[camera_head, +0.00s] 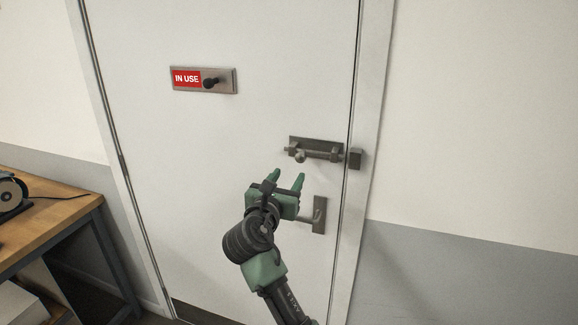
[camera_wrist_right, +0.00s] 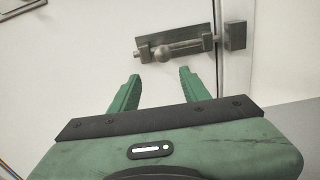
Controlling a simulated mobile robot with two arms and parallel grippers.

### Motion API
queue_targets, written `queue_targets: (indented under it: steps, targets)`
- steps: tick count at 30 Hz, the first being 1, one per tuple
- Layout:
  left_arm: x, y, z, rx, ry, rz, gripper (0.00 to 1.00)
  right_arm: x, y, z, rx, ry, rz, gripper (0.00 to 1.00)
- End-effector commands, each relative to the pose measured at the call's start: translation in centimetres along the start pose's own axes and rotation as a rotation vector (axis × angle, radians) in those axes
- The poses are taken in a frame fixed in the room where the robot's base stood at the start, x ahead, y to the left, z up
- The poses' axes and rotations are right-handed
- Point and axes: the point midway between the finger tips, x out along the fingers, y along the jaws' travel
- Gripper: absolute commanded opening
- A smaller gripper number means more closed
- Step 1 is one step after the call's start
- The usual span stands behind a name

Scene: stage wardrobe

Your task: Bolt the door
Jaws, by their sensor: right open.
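The white door (camera_head: 230,140) is closed in its frame. A grey metal slide bolt (camera_head: 316,149) is mounted near its right edge, with a round knob (camera_head: 299,156) toward the left end of the bar. The keeper block (camera_head: 355,158) sits on the frame to the right. The bolt (camera_wrist_right: 178,46), its knob (camera_wrist_right: 162,53) and the keeper (camera_wrist_right: 235,35) also show in the right wrist view. My right gripper (camera_head: 285,179) is open and empty just below the knob, its fingertips pointing up toward it and apart from it. My left gripper is not in view.
A door handle on a plate (camera_head: 319,214) is below the bolt, close behind my right gripper. A sign reading "IN USE" (camera_head: 187,79) with a dark knob is higher on the door. A wooden table (camera_head: 48,218) stands at the left.

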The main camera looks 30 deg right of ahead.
Motion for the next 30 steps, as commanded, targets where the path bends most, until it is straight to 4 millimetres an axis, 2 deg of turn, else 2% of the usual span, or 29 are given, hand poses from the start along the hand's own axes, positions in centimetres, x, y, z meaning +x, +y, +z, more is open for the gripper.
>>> queue_targets:
  steps: [1, 4, 18, 22, 29, 30]
  targets:
    - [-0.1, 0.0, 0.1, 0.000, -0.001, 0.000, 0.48, -0.1, -0.5, 1.3, -0.014, -0.016, -0.018, 0.47]
    - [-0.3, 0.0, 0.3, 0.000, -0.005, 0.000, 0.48, 0.2, -1.0, 2.4, -0.034, -0.029, -0.035, 0.47]
    - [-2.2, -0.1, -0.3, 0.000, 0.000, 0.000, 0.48, 6.8, -1.1, 2.5, -0.036, -0.028, -0.033, 0.47]
    - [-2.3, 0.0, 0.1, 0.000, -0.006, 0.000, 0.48, 7.5, -1.1, 2.4, -0.036, -0.027, -0.032, 0.47]
    - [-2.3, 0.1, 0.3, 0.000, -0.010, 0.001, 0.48, 7.6, -1.1, 2.3, -0.035, -0.028, -0.032, 0.47]
    - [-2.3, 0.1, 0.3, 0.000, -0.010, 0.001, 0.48, 7.6, -1.1, 2.4, -0.035, -0.028, -0.032, 0.44]
